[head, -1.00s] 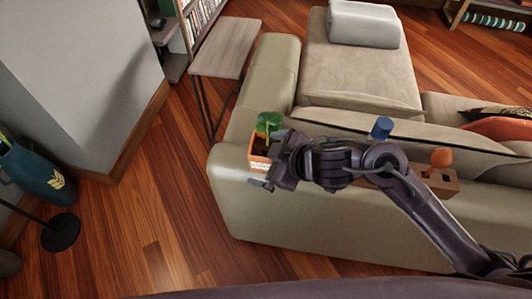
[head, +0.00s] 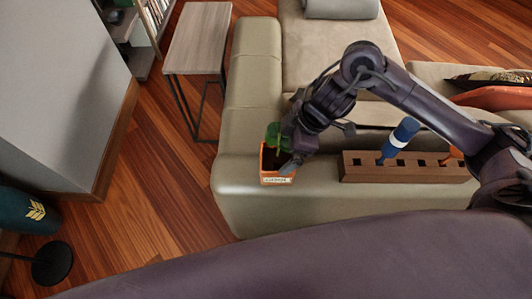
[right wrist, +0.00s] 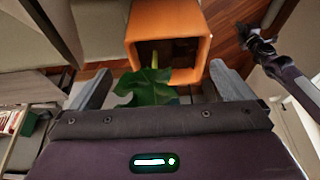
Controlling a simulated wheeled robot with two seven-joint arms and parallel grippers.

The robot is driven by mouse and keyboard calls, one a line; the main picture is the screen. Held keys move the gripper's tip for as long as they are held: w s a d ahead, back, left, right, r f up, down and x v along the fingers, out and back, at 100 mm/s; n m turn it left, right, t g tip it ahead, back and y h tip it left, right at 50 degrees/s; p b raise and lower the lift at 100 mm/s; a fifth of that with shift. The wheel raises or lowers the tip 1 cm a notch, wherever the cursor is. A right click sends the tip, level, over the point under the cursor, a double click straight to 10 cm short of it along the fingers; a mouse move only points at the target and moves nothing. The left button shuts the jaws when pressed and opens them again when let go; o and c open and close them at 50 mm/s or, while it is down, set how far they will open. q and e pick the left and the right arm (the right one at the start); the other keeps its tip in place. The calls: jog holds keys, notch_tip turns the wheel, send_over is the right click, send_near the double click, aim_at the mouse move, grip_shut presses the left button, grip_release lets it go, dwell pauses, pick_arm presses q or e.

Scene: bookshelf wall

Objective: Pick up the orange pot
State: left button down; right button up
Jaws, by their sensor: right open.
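The orange pot (head: 277,174) stands upright on the corner of the beige sofa back in the head view. It is square, with a pale label on its front and a green leafy plant (head: 273,138) in it. My right gripper (head: 286,150) is open at the pot's top right. In the right wrist view, the open fingers lie either side of the leaves (right wrist: 148,88), and the orange pot (right wrist: 163,20) is just past the fingertips, its opening facing the camera. A dark gripper, seemingly my left one (right wrist: 258,42), shows at the right there; its jaws are unclear.
A wooden block with square holes (head: 405,166) sits on the sofa back (head: 237,200), right of the pot, holding a blue-handled item (head: 402,134). A side table (head: 198,40) stands behind left. Wooden floor (head: 165,190) lies open to the left.

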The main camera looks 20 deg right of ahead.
aim_at(274, 160)
jog(key=shift+s+a+f, duration=0.15)
jog(key=shift+s+f, duration=0.35)
jog(key=shift+f, duration=0.3)
jog(key=shift+w+a+f+p, duration=0.1)
jog(key=shift+a+f+p, duration=0.25)
jog(key=shift+a+f, duration=0.55)
jog(key=shift+x, duration=1.2)
jog(key=shift+w+d+f, duration=0.1)
jog(key=shift+w+f, duration=0.05)
jog(key=shift+f, duration=0.1)
jog(key=c, duration=0.8)
pick_arm(q)
jog(key=shift+s+d+r, duration=0.1)
jog(key=shift+s+d, duration=0.2)
jog(key=shift+s, duration=0.35)
jog(key=shift+s+d+r, duration=0.1)
jog(key=shift+s+d, duration=0.2)
jog(key=shift+s, duration=0.4)
jog(key=shift+s+d+r, duration=0.1)
jog(key=shift+s+d, duration=0.2)
jog(key=shift+s, duration=0.35)
pick_arm(e)
jog(key=shift+w+r, duration=0.1)
jog(key=c, duration=0.5)
